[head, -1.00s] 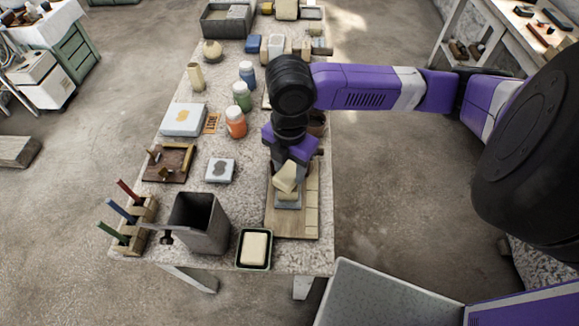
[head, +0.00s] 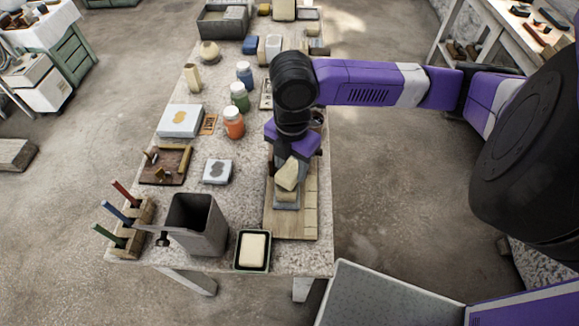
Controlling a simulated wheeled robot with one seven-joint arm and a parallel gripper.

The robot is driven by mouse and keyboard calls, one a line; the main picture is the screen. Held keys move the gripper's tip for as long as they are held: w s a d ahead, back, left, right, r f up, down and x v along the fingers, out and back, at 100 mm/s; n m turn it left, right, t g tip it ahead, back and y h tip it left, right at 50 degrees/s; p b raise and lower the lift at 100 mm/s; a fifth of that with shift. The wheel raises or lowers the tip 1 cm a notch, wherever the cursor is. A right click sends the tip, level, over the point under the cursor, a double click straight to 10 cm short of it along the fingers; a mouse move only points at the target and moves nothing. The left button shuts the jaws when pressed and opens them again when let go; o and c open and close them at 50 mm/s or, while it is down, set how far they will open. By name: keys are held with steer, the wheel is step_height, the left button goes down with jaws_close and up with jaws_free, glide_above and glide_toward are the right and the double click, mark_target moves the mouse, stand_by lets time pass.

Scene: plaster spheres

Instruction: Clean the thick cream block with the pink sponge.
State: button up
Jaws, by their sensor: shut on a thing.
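My gripper (head: 289,163) points down over the right front of the table, below the purple wrist. It is shut on a pale cream, tilted piece (head: 288,175); the fingertips are mostly hidden. Another thick cream block (head: 253,248) lies in a dark-rimmed dish at the front edge. I cannot make out a clearly pink sponge.
A grey metal bin (head: 196,225) stands left of the dish, with a tool rack (head: 132,226) beyond it. Orange (head: 233,123), green and blue jars stand left of my arm. Several blocks crowd the far end. Bare tabletop (head: 240,200) shows left of the board.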

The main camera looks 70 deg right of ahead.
mark_target(283, 179)
steer(key=shift+s+d, duration=0.1)
steer(key=shift+d, duration=0.2)
steer(key=shift+w+a, duration=0.25)
steer(key=shift+a, duration=0.65)
steer(key=shift+w+a+p, duration=0.2)
steer(key=shift+a+p, duration=0.1)
steer(key=shift+a, duration=0.85)
steer(key=shift+s+d+b, duration=0.25)
steer(key=shift+d, duration=0.8)
steer(key=shift+s+d+b, duration=0.2)
steer(key=shift+d, duration=0.8)
steer(key=shift+w+a+p, duration=0.15)
steer(key=shift+w+a, duration=0.1)
steer(key=shift+a, duration=0.8)
steer(key=shift+w+a+p, duration=0.15)
steer(key=shift+w+a, duration=0.05)
steer(key=shift+a, duration=0.8)
steer(key=shift+s+d+r+p, duration=0.2)
steer(key=shift+d+r, duration=0.15)
steer(key=shift+d, duration=0.2)
steer(key=shift+s+d+r+p, duration=0.1)
steer(key=shift+d+r+p, duration=0.05)
steer(key=shift+d+r, duration=0.3)
steer(key=shift+w+f, duration=0.1)
steer(key=shift+f, duration=0.05)
